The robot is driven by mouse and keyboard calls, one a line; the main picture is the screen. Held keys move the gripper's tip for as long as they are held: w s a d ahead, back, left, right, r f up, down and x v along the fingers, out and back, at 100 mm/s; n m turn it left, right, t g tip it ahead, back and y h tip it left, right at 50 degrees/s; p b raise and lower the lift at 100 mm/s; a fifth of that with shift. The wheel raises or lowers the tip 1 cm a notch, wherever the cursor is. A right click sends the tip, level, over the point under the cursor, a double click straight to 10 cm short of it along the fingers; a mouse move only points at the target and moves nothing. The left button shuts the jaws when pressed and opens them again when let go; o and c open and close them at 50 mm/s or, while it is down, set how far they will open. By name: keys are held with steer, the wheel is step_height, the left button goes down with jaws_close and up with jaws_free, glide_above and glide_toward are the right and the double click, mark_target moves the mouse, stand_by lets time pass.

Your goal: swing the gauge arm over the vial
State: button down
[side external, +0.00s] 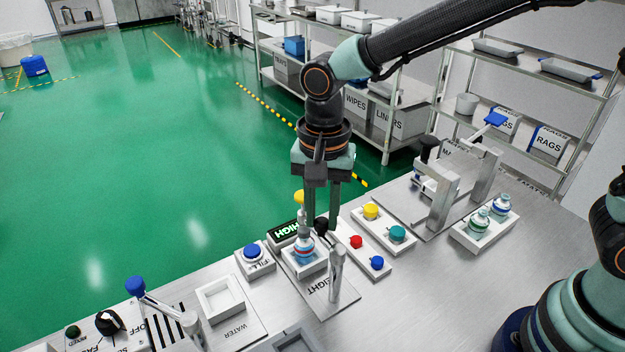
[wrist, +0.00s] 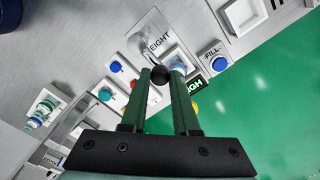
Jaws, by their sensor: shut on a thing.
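My gripper (side external: 321,222) points down over the gauge station, its fingers closed around a black ball knob (side external: 321,226). The knob also shows between the fingertips in the wrist view (wrist: 158,75). A grey post (side external: 337,272) of the gauge arm stands just right of the vial; the fingers hide part of the arm. The vial (side external: 303,249), with a blue band, stands upright in a small white tray (side external: 318,265) left of the knob. A grey upright part shows above the vial, with a yellow piece (side external: 299,197) higher up; I cannot tell whether it touches the vial.
A display reading HIGH (side external: 283,233) and a blue FILL button (side external: 253,251) sit left of the tray. Colored caps (side external: 397,233) lie to the right, before a metal frame and a tray of vials (side external: 485,232). A blue-knobbed lever (side external: 136,286) stands front left.

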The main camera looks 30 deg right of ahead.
mark_target(323, 220)
steer(key=c, duration=0.7)
jaws_free()
steer(key=shift+r, duration=0.1)
steer(key=shift+o, duration=0.2)
step_height(323, 220, up, 12)
steer(key=shift+d, duration=0.1)
steer(key=s+d+f+n+t, duration=0.1)
steer(key=s+d+n+t, duration=0.1)
steer(key=d, duration=0.8)
steer(key=s+d+f+n+t, duration=0.1)
steer(key=s+d+n+t, duration=0.2)
steer(key=d+n, duration=0.4)
steer(key=s+d, duration=0.1)
steer(key=d, duration=0.2)
steer(key=shift+d+f+t, duration=0.15)
steer(key=shift+d+t, duration=0.05)
steer(key=shift+t, duration=0.1)
